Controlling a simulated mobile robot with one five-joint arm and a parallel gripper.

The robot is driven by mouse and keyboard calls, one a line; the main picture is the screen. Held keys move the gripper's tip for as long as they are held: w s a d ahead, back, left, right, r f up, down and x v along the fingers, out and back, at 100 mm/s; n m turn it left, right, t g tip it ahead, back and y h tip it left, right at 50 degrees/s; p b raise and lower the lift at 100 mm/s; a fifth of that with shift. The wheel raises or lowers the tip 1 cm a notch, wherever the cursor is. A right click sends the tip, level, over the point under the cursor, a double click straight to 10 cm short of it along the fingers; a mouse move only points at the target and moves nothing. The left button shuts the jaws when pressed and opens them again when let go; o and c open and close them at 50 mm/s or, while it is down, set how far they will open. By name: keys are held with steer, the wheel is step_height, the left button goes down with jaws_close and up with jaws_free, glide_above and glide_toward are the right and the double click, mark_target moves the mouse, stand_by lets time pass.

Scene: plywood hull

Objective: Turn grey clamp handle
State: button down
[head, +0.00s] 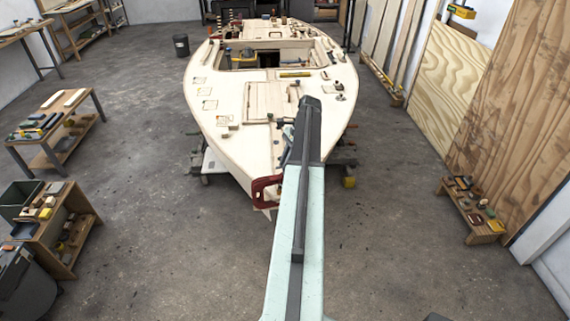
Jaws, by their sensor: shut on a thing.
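My arm reaches up the middle of the head view, over the near end of the plywood hull (228,147). My gripper cannot be made out; the arm's dark far section covers the deck there. A small dark clamp-like piece (281,122) shows on the deck just left of the arm. A grey-blue part (286,152) shows below it, partly behind the arm, and I cannot tell what it is. A red piece (264,188) sits at the hull's near tip. The grey clamp handle cannot be told apart for certain.
Small parts lie along both sides of the deck, around an open hatch (244,62). Low benches (56,131) with tools stand at left, and a small wooden bench (470,209) stands at right. Plywood sheets lean on the right wall. The concrete floor (150,220) beside the hull is clear.

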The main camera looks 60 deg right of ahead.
steer(key=c, duration=1.3)
jaws_free()
steer(key=shift+d+r+p, duration=0.1)
steer(key=shift+r+p, duration=0.15)
steer(key=shift+p, duration=0.05)
steer(key=p+v, duration=0.6)
steer(key=v, duration=0.1)
steer(key=shift+s+r+p, duration=0.1)
steer(key=shift+p, duration=0.2)
